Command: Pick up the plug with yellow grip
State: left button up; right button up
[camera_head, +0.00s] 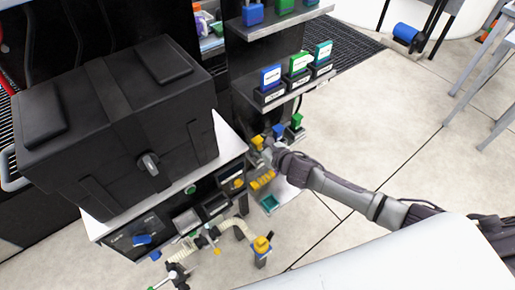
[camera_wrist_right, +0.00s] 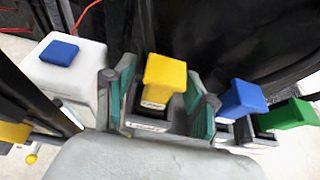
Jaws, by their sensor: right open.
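The plug with yellow grip (camera_wrist_right: 165,80) stands upright in a dark, labelled holder in the right wrist view. In the head view its yellow top (camera_head: 257,141) shows at the end of my right arm, on the low shelf. My right gripper (camera_wrist_right: 166,98) is open, with its teal-padded fingers on either side of the yellow plug. I cannot tell whether the pads touch it. In the head view the right gripper (camera_head: 265,154) is small and partly hidden by its own wrist. My left gripper is not in view.
A blue plug (camera_wrist_right: 240,98) and a green plug (camera_wrist_right: 290,113) stand close to the right finger. A white block with a blue top (camera_wrist_right: 70,65) is at the left. The shelf above (camera_head: 290,92) holds labelled blocks. A black case (camera_head: 110,120) stands on the left.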

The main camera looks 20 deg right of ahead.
aim_at(258, 139)
grip_shut()
jog(key=shift+r, duration=0.6)
notch_tip(258, 139, up, 3)
jog(key=shift+f+p, duration=0.15)
jog(key=shift+p, duration=0.45)
jog(key=s+d+r, duration=0.6)
jog(key=d+r, duration=0.1)
jog(key=d, duration=0.2)
jog(key=shift+s+d, duration=0.3)
jog(key=shift+s, duration=0.05)
jog(key=shift+r, duration=0.1)
